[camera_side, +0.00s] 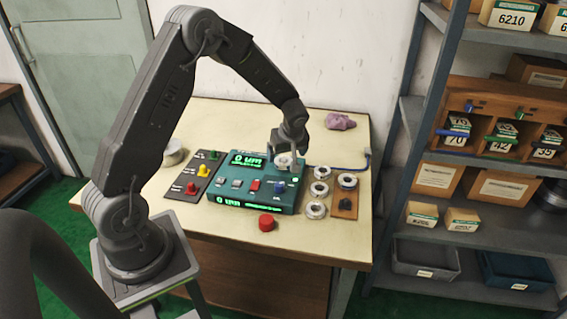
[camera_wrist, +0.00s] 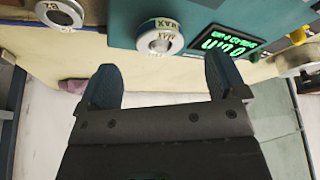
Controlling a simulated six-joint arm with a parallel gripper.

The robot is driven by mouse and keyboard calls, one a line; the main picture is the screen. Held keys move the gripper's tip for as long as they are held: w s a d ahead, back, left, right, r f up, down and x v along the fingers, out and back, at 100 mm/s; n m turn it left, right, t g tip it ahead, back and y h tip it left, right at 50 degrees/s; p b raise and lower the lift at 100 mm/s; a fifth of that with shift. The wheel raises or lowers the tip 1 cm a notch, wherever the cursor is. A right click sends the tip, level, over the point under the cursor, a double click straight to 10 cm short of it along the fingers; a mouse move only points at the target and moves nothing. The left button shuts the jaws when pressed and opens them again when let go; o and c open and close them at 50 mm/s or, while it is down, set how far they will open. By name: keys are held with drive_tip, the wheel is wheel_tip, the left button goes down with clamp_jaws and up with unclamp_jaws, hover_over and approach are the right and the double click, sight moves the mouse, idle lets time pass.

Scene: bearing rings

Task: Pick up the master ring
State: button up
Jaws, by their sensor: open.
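A silver ring (camera_side: 284,163) sits at the upper right of the teal gauge box (camera_side: 228,195). In the wrist view this ring (camera_wrist: 160,38) shows lettering on its face that looks like "MAX", and it lies just beyond the fingertips. My gripper (camera_side: 289,147) is directly above it, jaws apart. In the wrist view the gripper (camera_wrist: 162,72) is open with nothing between its fingers. Several similar rings (camera_side: 318,189) lie to the right of the box, one of them (camera_side: 347,180) on a brown board. I cannot tell which ring is the master ring.
A dark panel with coloured knobs (camera_side: 196,180) stands left of the box. A red cylinder (camera_side: 266,222) is in front. A purple lump (camera_side: 340,121) lies at the back. Shelves with boxes (camera_side: 480,150) stand to the right. The table's front left is clear.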

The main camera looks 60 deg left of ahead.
sight(284, 160)
drive_tip(key=x, duration=0.5)
drive_tip(key=shift+w+a+r, duration=0.1)
drive_tip(key=shift+c, duration=0.5)
